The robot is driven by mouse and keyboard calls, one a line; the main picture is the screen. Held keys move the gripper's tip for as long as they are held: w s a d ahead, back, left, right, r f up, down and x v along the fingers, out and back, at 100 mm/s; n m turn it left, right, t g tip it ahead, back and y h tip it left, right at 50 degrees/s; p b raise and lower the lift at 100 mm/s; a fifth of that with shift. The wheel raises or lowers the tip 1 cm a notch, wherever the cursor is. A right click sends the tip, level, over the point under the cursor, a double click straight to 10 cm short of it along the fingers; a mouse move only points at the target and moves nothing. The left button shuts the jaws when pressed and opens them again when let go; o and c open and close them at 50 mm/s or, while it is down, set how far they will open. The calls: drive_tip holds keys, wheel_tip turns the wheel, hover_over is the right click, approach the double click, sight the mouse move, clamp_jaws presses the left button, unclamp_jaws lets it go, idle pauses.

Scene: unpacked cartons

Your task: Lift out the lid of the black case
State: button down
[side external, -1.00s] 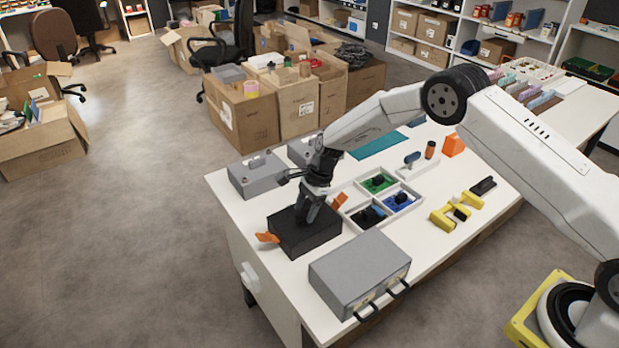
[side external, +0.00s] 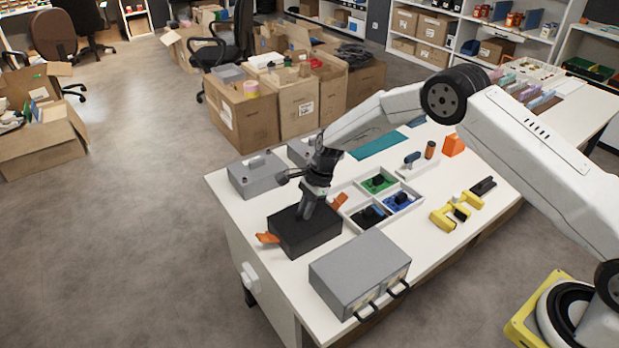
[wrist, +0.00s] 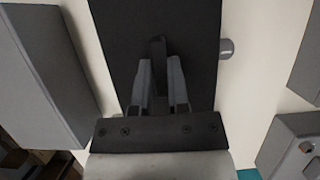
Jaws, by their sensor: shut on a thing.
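The black case (side external: 305,238) sits on the near left part of the white table, with its lid (wrist: 190,25) on top as a flat dark surface. A dark upright handle (wrist: 158,52) stands on the lid. My gripper (side external: 304,215) reaches down onto the top of the case. In the wrist view my gripper (wrist: 159,68) has its two grey fingers on either side of the handle, shut on it. The lid looks level on the case; I cannot tell whether there is a gap under it.
Orange pieces (side external: 267,238) stick out beside the case. A grey box with black handles (side external: 360,272) stands close in front of it, and a smaller grey case (side external: 257,175) behind. A white tray (side external: 352,188) with coloured compartments lies to the right. Yellow clamps (side external: 445,217) lie farther right.

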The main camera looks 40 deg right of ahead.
sight(300, 213)
drive_tip(key=shift+r, duration=0.2)
drive_tip(key=shift+r, duration=0.5)
wheel_tip(300, 213, up, 2)
drive_tip(key=s+d+r, duration=0.2)
drive_tip(key=s+r, duration=0.7)
drive_tip(key=s, duration=0.5)
drive_tip(key=shift+r, duration=0.3)
drive_tip(key=shift+w+d, duration=0.1)
